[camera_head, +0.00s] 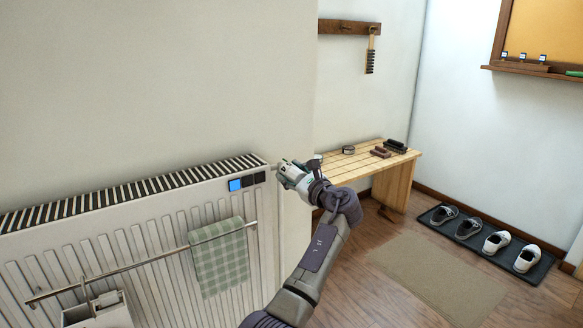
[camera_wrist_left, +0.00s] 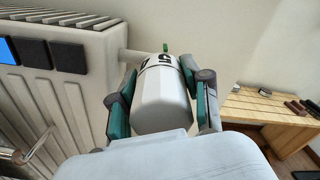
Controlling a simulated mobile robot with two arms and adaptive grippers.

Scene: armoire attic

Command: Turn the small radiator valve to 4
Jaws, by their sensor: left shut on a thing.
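The small radiator valve (camera_wrist_left: 160,105) is a white cylinder at the right end of the radiator (camera_head: 130,245). Black digits ring its far end; a 5 shows near a small green mark (camera_wrist_left: 165,47), with another digit to its left that I cannot read clearly. My left gripper (camera_wrist_left: 163,92) has one teal-padded finger on each side of the valve and is shut on it. In the head view the left gripper (camera_head: 292,174) covers much of the valve. My right gripper is not in view.
A green checked towel (camera_head: 219,258) hangs on the radiator rail (camera_head: 130,267). Blue and dark squares (camera_head: 247,182) sit on the radiator's upper right corner. A wooden bench (camera_head: 345,167) stands behind my gripper. Shoes on a dark mat (camera_head: 470,243) lie at right.

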